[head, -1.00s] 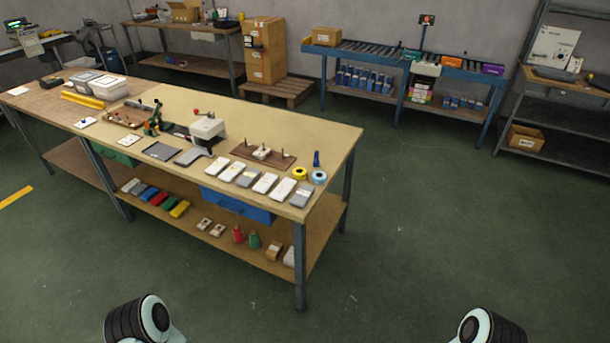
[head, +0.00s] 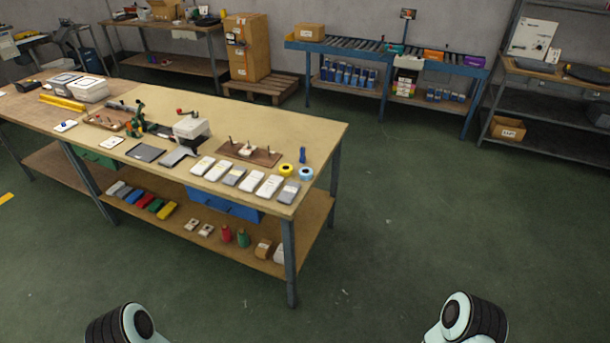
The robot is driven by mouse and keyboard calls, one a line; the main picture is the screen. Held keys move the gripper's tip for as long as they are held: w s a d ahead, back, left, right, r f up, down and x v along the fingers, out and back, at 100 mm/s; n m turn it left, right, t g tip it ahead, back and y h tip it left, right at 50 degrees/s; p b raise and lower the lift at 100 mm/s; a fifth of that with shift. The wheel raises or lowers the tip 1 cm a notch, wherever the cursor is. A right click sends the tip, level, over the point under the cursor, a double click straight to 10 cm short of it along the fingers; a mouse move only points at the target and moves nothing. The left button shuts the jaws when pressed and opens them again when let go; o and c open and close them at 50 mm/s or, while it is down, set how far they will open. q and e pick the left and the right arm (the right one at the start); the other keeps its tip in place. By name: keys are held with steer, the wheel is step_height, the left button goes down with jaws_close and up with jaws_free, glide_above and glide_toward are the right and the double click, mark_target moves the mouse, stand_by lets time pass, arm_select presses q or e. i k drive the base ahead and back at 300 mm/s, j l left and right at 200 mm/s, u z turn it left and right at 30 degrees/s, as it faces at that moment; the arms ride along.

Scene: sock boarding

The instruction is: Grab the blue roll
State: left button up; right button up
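The blue roll (head: 306,172) is a small light-blue ring with a pale centre. It lies on the worktable (head: 290,126) near its right front corner. A yellow roll (head: 285,169) lies just left of it, and a dark blue upright item (head: 302,155) stands just behind it. Parts of my two arms show at the bottom edge, left and right, well apart from the table. Neither gripper is in the picture.
Several white and grey packs (head: 237,176) line the table's front edge left of the rolls. A wooden board with pegs (head: 268,158) lies behind them. Below is a shelf (head: 315,212) with spools and coloured bundles. Open green floor (head: 400,220) lies right of the table.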

mark_target(306, 173)
steer(key=u, duration=1)
steer(key=l+u, duration=0.25)
steer(key=u, duration=0.15)
steer(key=i+l+u, duration=0.1)
steer(key=l+u, duration=0.5)
steer(key=u, duration=0.2)
steer(key=l+u, duration=0.25)
steer(key=k+l+u, duration=0.2)
steer(key=l, duration=0.2)
steer(key=l+u, duration=0.25)
steer(key=k+l+u, duration=0.1)
steer(key=l, duration=0.25)
steer(key=k+l+u, duration=0.1)
steer(key=k+l, duration=0.15)
steer(key=k+l+u, duration=0.1)
steer(key=l, duration=0.3)
steer(key=k+l, duration=0.05)
